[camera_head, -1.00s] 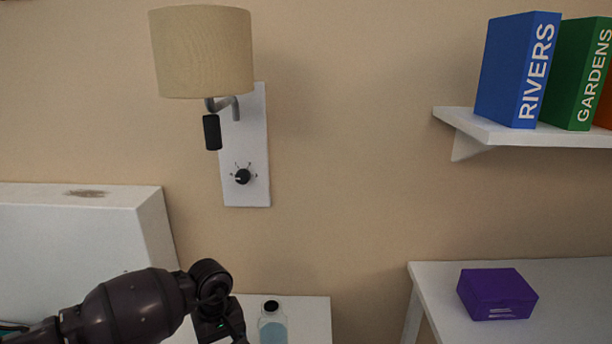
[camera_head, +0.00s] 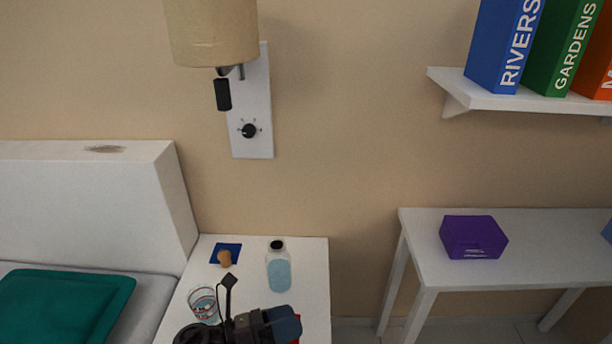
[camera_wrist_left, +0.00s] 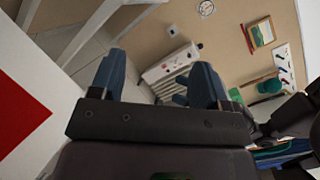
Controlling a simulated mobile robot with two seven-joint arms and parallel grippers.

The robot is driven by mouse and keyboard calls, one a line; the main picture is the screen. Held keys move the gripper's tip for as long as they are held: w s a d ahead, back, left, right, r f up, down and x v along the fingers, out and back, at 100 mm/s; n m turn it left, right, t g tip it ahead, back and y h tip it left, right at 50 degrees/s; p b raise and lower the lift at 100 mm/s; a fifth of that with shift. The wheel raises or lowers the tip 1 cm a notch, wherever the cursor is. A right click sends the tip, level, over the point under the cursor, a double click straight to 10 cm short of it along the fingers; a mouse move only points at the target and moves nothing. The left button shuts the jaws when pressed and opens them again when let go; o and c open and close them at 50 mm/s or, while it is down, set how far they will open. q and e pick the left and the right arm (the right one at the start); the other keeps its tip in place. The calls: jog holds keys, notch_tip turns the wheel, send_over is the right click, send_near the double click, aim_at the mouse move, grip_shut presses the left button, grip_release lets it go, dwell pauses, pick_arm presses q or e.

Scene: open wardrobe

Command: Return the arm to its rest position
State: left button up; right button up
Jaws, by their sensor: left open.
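My left gripper (camera_head: 284,322) shows at the bottom of the head view, in front of the white bedside table (camera_head: 312,262). Its dark wrist and a blue finger are seen from above; the rest of the arm is cut off by the frame. In the left wrist view the two blue fingers of the left gripper (camera_wrist_left: 157,80) stand apart with nothing between them. My right gripper is in neither view.
A glass (camera_head: 203,305), a water bottle (camera_head: 278,268) and a small brown object (camera_head: 225,258) on a blue square stand on the bedside table close to my arm. A purple box (camera_head: 473,237) sits on the right table (camera_head: 418,262). A bed (camera_head: 80,215) is at left.

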pick_arm(q)
jog(key=s+a+n+t+y+p, duration=0.4)
jog(key=a+n+t+y, duration=0.85)
jog(key=n, duration=1.25)
jog(key=s+a+f+n+g+y, duration=0.2)
jog(key=s+a+n, duration=0.3)
jog(key=s+n, duration=0.3)
jog(key=s+a+f+n+g+y+p, duration=0.1)
jog(key=s+a+f+n+g+y, duration=0.2)
jog(key=s+a+f+n+g, duration=0.2)
jog(key=s+a+n, duration=0.1)
jog(key=s+n, duration=0.1)
jog(key=s, duration=0.1)
jog(key=shift+s+n, duration=0.2)
jog(key=shift+n, duration=0.2)
jog(key=shift+o, duration=0.6)
jog(key=shift+g, duration=0.25)
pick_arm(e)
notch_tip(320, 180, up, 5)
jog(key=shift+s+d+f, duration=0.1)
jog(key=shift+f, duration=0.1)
